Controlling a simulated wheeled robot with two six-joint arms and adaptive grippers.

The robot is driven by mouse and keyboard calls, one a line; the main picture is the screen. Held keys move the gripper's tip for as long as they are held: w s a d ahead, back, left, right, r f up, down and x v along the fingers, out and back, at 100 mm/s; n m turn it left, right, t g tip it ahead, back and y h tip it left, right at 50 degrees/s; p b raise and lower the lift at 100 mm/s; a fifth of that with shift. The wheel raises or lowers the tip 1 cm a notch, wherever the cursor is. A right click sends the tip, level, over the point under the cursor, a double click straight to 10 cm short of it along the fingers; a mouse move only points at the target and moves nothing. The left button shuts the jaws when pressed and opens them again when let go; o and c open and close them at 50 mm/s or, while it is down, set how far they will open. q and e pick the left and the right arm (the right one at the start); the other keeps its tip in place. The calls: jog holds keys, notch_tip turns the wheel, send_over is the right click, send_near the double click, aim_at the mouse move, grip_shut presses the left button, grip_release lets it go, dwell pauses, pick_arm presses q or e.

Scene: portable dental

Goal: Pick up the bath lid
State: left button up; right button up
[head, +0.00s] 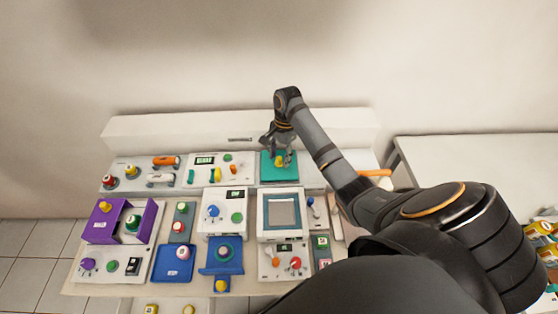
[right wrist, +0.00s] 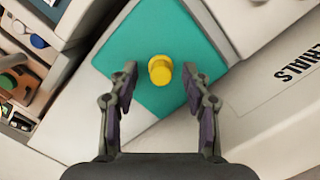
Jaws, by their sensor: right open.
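The bath lid is a teal square panel (head: 267,177) with a yellow knob (head: 280,161) in its middle, at the back of the bench in the head view. In the right wrist view the teal lid (right wrist: 145,50) lies below the gripper, and its yellow knob (right wrist: 160,70) stands up between and just beyond the fingertips. My right gripper (head: 279,152) is over the lid with its fingers pointing down. In the right wrist view my right gripper (right wrist: 160,85) is open, a finger on each side of the knob, with gaps to both. My left gripper is not in view.
White panels with coloured knobs and handles (head: 220,168) stand left of the lid. A white unit with a grey screen (head: 282,212) is in front. A purple holder (head: 105,220) is at the left. A pale side table (head: 470,165) is at the right. A white wall rises behind.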

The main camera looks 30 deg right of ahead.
jog(key=shift+f, duration=0.1)
grip_shut()
dwell(0.4)
